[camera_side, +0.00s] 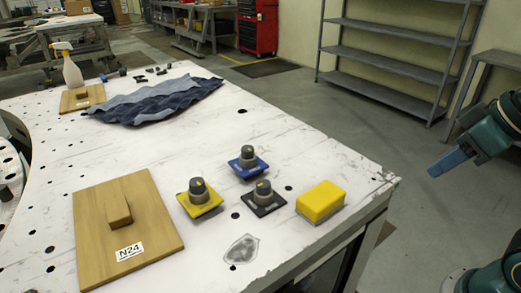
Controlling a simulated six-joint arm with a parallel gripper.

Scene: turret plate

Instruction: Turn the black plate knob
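My gripper (438,170) is at the right, beyond the table's edge and well apart from the knob. Its blue fingers point left and slightly down. They overlap in this view, so I cannot tell whether they are open or shut. Nothing held shows.
Similar knobs stand on a yellow plate (201,208) and a blue plate (248,168). The yellow block (320,201) sits near the table's right edge.

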